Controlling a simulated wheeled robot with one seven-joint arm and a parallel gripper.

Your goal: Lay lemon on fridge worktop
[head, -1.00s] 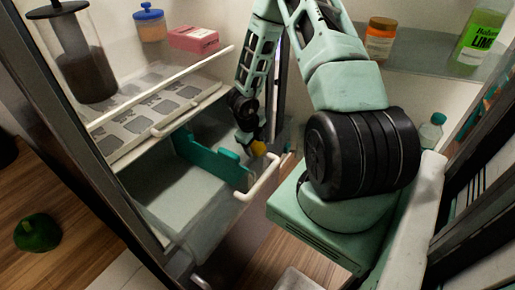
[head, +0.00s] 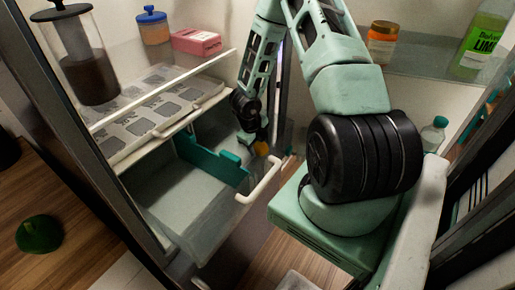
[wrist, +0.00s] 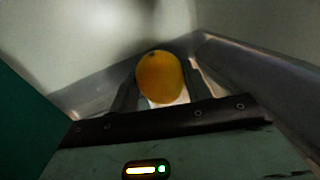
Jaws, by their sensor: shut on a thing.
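The yellow-orange lemon (head: 261,148) is small in the head view, at the tip of my gripper (head: 255,143). In the wrist view the lemon (wrist: 160,77) sits between the two dark fingers of my gripper (wrist: 160,92), which is shut on it. The gripper points down at the far part of an open drawer (head: 190,208), beyond its teal divider (head: 212,160). The divider also fills the left of the wrist view (wrist: 25,125). I cannot tell whether the lemon touches the drawer. A wooden surface (head: 75,205) lies outside at the left; I cannot tell if it is the worktop.
A green pepper (head: 39,234) lies on the wooden surface. The drawer's white handle (head: 262,180) is close to my gripper. Above the drawer is a patterned tray (head: 150,112); a jar (head: 88,72), a blue-lidded jar (head: 153,30) and a pink box (head: 196,41) stand behind.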

